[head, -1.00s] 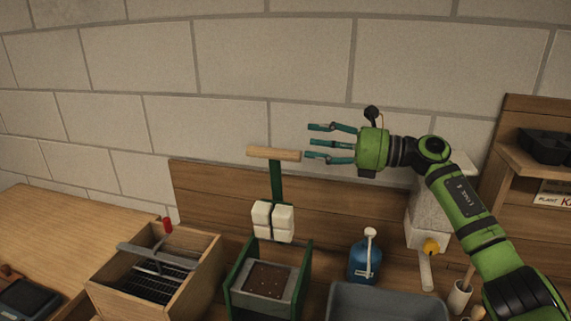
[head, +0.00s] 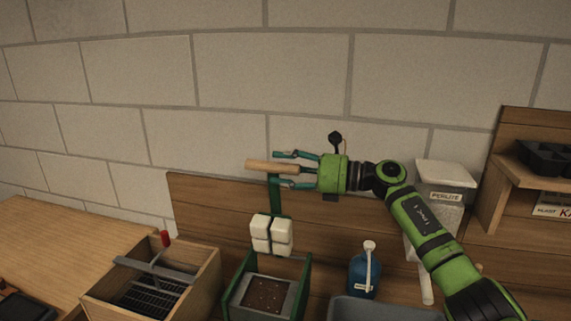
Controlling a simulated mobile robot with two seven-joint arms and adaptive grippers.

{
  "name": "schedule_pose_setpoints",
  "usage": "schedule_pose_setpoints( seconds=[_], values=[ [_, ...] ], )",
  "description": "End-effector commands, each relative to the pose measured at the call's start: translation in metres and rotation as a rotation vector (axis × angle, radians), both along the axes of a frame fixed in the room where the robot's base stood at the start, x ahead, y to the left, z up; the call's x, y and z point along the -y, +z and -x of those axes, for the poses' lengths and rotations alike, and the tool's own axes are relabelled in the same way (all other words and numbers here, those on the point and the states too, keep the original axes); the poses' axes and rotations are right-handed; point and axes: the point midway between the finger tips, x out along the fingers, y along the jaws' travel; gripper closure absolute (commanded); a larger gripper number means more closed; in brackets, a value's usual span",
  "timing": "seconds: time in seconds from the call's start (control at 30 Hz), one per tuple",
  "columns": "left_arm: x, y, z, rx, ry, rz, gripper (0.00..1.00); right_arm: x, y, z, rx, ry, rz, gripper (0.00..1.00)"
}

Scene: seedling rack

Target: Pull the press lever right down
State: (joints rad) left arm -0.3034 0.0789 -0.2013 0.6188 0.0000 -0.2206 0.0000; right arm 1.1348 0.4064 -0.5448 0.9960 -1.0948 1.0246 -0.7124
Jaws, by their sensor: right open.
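The press has a wooden crossbar handle (head: 262,166) on top of a green lever post (head: 275,198). White blocks (head: 270,234) are on the lever below the handle, above a green-sided press box (head: 264,293) with a dark, dotted face. The lever stands upright, with its handle high. My right gripper (head: 279,167) is open, its fingers pointing left. Its fingers lie above and below the right end of the handle; I cannot tell whether they touch it. My left gripper is not in view.
A wooden box with a metal grate (head: 150,290) stands left of the press. A blue bottle (head: 362,274) and a grey tub (head: 385,309) stand to the right. A perlite container (head: 446,181) is behind my right arm. A wooden backboard runs behind the press.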

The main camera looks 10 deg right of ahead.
Motion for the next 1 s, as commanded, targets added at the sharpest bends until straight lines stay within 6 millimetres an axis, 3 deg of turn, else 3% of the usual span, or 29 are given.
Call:
schedule_pose_setpoints(
  seconds=[0.17,0.27,0.3,0.67,1.0],
  values=[
    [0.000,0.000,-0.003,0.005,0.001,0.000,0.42,0.000,-0.001,0.000,0.000,0.000,0.000,0.51],
    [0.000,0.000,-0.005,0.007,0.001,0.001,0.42,0.000,-0.001,0.000,0.000,0.000,0.000,0.83],
    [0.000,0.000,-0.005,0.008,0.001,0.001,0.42,0.000,-0.001,0.000,0.000,0.000,0.000,0.99],
    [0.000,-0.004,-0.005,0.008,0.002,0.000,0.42,-0.002,-0.003,0.004,0.012,0.001,0.005,1.00],
    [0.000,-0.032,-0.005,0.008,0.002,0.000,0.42,-0.015,-0.016,0.037,0.120,0.004,0.052,1.00]
  ],
)
